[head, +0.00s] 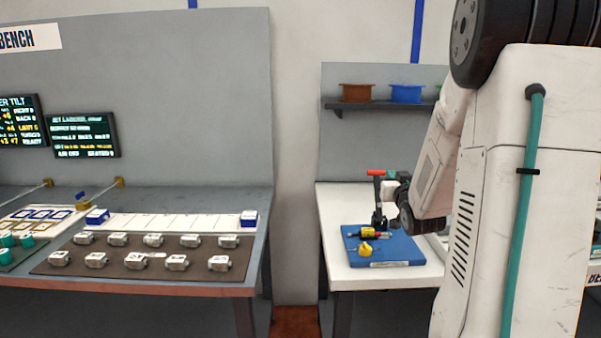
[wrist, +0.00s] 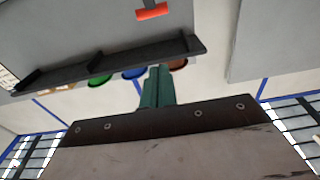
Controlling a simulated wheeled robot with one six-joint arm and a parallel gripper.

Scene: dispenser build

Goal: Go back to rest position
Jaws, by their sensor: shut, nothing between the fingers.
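My gripper (head: 391,174) is raised over the right-hand white table (head: 338,225), close to a dark upright device with a red handle (head: 376,172). In the wrist view its green fingers (wrist: 157,85) are closed together with nothing between them. The red handle also shows at the top of the wrist view (wrist: 152,12). From the head view I cannot tell whether the gripper touches the device. My arm covers the right part of this table.
Behind is a shelf (head: 375,104) with brown (head: 356,93) and blue (head: 406,94) spools. The left bench has a dark mat (head: 130,262) with several metal parts. A gap separates the tables.

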